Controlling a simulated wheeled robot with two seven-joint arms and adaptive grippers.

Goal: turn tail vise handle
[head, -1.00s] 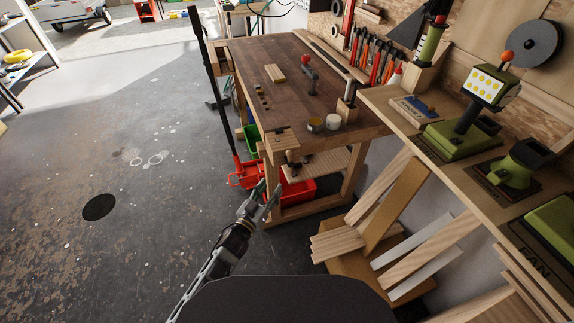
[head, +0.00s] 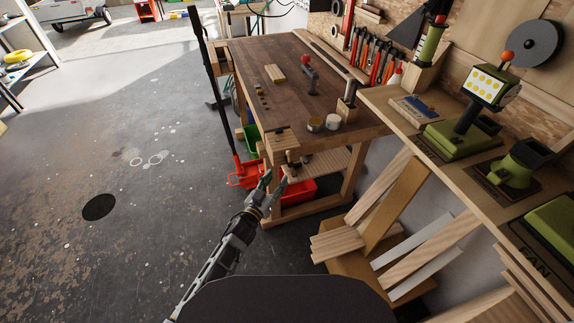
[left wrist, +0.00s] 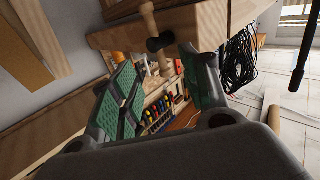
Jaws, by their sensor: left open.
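The tail vise (head: 281,139) is a pale wooden block at the near end of the workbench (head: 236,62). Its wooden handle (left wrist: 147,17) runs through a dark screw end (left wrist: 159,43) on the block's face, as the left wrist view shows. In the head view the handle is small and partly hard to make out. My left gripper (head: 275,179) is open and just in front of and below the vise. In the left wrist view its green-padded fingers (left wrist: 158,62) are spread, with the handle's lower part beyond the gap; contact is not visible. My right gripper is not in view.
A red bin (head: 298,190) and a green bin (head: 251,138) sit under the bench. A long dark-handled tool stands at its left side. Wooden boards (head: 340,243) lean to the right. The floor (head: 130,225) on the left is clear.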

